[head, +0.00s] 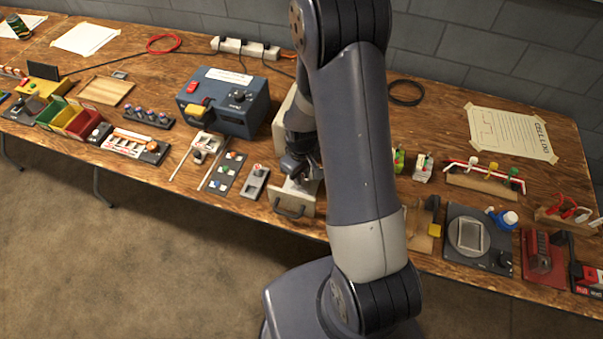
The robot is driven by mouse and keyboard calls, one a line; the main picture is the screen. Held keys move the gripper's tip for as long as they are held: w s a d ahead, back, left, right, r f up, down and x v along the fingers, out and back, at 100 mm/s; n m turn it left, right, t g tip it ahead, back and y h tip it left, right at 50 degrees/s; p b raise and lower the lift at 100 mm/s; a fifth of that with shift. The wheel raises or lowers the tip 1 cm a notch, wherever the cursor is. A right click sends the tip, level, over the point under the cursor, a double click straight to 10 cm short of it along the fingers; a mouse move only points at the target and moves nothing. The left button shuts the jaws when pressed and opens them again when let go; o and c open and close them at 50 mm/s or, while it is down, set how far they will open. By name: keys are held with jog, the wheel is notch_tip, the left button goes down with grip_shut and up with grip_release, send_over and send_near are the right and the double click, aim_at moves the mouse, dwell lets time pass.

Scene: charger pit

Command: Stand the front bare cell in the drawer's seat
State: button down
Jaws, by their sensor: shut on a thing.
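The drawer (294,204) is pulled out toward the bench's front edge, with its dark handle at the front. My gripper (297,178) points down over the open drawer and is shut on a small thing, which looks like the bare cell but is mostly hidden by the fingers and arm. The seat inside the drawer is hidden too, so I cannot tell whether the held cell touches it. Two small upright blocks with green and white faces, a left one (398,160) and a right one (423,168), stand on the bench to the right of my arm.
A blue unit with dials (228,103) stands left of the drawer. A grey slide plate (255,182) and a button panel (224,172) lie close by on the left. A wooden rack with colored clips (482,182) and a dark scale (478,240) stand at right.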

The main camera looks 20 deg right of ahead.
jog(key=shift+f, duration=0.15)
jog(key=c, duration=1.2)
grip_release()
jog(key=shift+r+p, duration=2.2)
jog(key=shift+r, duration=1.35)
jog(key=shift+f, duration=0.1)
jog(key=shift+f+b, duration=2.25)
jog(key=shift+f, duration=1.05)
